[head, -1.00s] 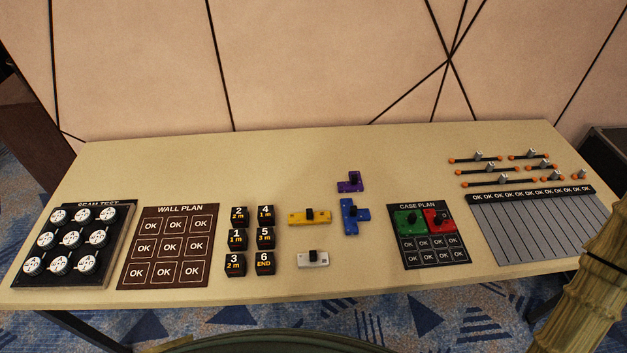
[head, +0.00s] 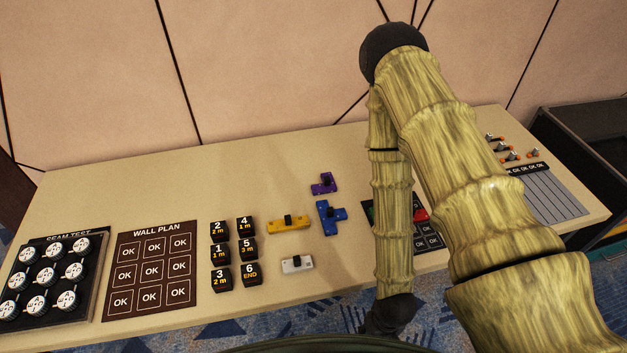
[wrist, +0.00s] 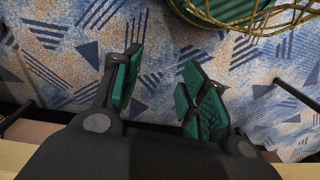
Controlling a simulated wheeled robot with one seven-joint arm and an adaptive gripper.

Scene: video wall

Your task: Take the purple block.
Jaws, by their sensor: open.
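The purple block (head: 323,184) lies on the table with a black knob on top, in the head view. It is behind the blue block (head: 330,218) and to the right of the yellow block (head: 289,225). My gripper (wrist: 160,90) shows in the wrist view with its two green-padded fingers apart and nothing between them. It points down over the patterned carpet, at the table's front edge. The purple block is not in the wrist view. In the head view the fingers are hidden.
The table (head: 80,200) also bears a white block (head: 297,263), black numbered blocks, the wall plan board (head: 151,262) and the seam test board (head: 50,318). My arm partly covers the case plan board (head: 428,240). The table is clear behind and left of the purple block.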

